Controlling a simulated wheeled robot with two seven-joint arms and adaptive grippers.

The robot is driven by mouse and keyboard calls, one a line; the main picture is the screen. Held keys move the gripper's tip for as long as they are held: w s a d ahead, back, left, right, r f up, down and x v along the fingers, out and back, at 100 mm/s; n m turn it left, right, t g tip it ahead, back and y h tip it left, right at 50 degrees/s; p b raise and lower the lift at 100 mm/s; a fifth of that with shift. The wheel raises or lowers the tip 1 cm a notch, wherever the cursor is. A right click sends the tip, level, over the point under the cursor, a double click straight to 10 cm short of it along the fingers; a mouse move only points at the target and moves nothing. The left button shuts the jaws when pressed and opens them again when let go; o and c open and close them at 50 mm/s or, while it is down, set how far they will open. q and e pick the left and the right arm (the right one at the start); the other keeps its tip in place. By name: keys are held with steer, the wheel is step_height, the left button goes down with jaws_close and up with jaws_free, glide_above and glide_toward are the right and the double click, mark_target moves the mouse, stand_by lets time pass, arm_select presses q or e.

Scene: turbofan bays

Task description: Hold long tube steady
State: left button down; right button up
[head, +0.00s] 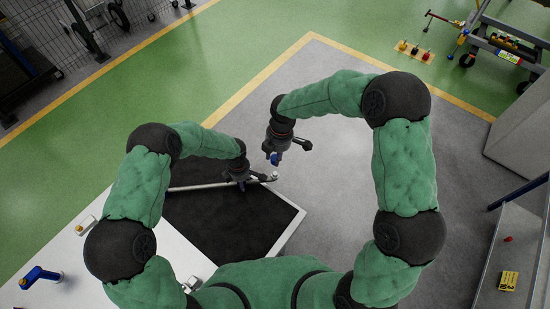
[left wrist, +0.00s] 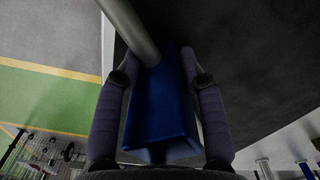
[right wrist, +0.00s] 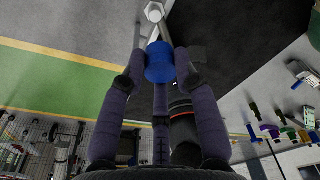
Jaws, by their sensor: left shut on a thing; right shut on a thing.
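The long tube (head: 200,186) is a thin pale-grey pipe over the black mat (head: 225,220). Its right end has a pale fitting (head: 274,176). My left gripper (head: 240,180) is at the tube near this end. In the left wrist view the tube (left wrist: 134,32) meets a blue block (left wrist: 158,112), and the fingers are shut on the block's sides. My right gripper (head: 273,158) is above the fitting, shut on a small blue cylinder (right wrist: 159,62). The right wrist view shows a hex-shaped fitting (right wrist: 154,12) just beyond the cylinder. Whether they touch is unclear.
A white table (head: 60,265) surrounds the mat, with a blue tool (head: 40,275) on its left. A cart (head: 505,45) stands at the far right. A grey shelf (head: 505,260) with a yellow box (head: 508,281) is at the right edge. Grey floor is open beyond my grippers.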

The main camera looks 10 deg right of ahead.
arm_select(q)
steer(key=c, duration=0.7)
jaws_free()
steer(key=shift+s+f, duration=0.15)
steer(key=shift+f, duration=0.05)
steer(key=shift+r, duration=0.1)
steer(key=shift+r, duration=0.2)
step_height(320, 180, up, 12)
steer(key=shift+f, duration=0.2)
steer(key=shift+f, duration=0.1)
